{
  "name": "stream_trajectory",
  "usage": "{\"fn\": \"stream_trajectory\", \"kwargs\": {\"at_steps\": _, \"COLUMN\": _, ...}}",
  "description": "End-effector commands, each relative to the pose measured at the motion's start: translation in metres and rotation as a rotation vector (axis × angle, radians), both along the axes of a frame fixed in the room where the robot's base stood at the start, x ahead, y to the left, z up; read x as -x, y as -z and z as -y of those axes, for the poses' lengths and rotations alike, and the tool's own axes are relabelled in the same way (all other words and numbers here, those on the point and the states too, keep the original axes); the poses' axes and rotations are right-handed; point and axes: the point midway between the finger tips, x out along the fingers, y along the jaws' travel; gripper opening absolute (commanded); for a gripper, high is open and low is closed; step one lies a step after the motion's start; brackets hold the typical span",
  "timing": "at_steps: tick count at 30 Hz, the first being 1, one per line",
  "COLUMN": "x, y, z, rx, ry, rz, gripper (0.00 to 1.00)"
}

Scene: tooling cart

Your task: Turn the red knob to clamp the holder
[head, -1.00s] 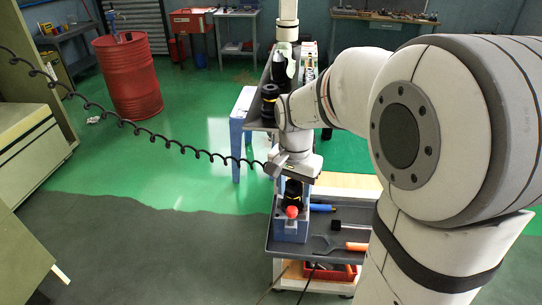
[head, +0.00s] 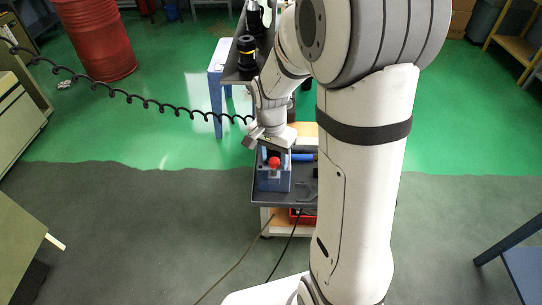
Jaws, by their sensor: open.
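The red knob (head: 274,162) sticks up at the front of a blue clamping block (head: 273,182) on the cart's grey lower tray. A dark holder shows just behind the knob, seated in the block, mostly covered by my wrist and gripper. My gripper (head: 268,141) hangs over the back of the block, just above and behind the knob. Its jaws are open, but the fingertips are small and partly hidden. I cannot tell whether they touch the holder; the knob stands free of them.
Another black holder with a yellow ring (head: 246,50) stands on the cart's upper tray. A blue-handled tool (head: 303,156) lies right of the block. A red bin (head: 302,216) sits on the shelf below. My arm hides the cart's right side. Floor to the left is clear.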

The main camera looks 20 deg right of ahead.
Motion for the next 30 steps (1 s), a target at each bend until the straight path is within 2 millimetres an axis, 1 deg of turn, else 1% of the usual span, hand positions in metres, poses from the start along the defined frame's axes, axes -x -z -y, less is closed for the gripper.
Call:
{"fn": "stream_trajectory", "kwargs": {"at_steps": 2, "x": 0.0, "y": -0.0002, "z": 0.0001, "rx": 0.0, "ry": 0.0, "rz": 0.0, "gripper": 0.48}}
{"fn": "stream_trajectory", "kwargs": {"at_steps": 18, "x": -0.0003, "y": -0.0007, "z": 0.0003, "rx": -0.001, "ry": 0.001, "rz": 0.001, "gripper": 0.04}}
{"fn": "stream_trajectory", "kwargs": {"at_steps": 19, "x": -0.0003, "y": -0.0007, "z": -0.0087, "rx": 0.0, "ry": -0.003, "rz": 0.001, "gripper": 0.04}}
{"fn": "stream_trajectory", "kwargs": {"at_steps": 21, "x": -0.0007, "y": -0.0007, "z": -0.0046, "rx": -0.001, "ry": -0.002, "rz": 0.003, "gripper": 0.04}}
{"fn": "stream_trajectory", "kwargs": {"at_steps": 26, "x": -0.0014, "y": -0.0007, "z": -0.0021, "rx": -0.002, "ry": -0.028, "rz": 0.005, "gripper": 0.04}}
{"fn": "stream_trajectory", "kwargs": {"at_steps": 30, "x": -0.0019, "y": -0.0006, "z": -0.0013, "rx": -0.001, "ry": -0.084, "rz": 0.008, "gripper": 0.04}}
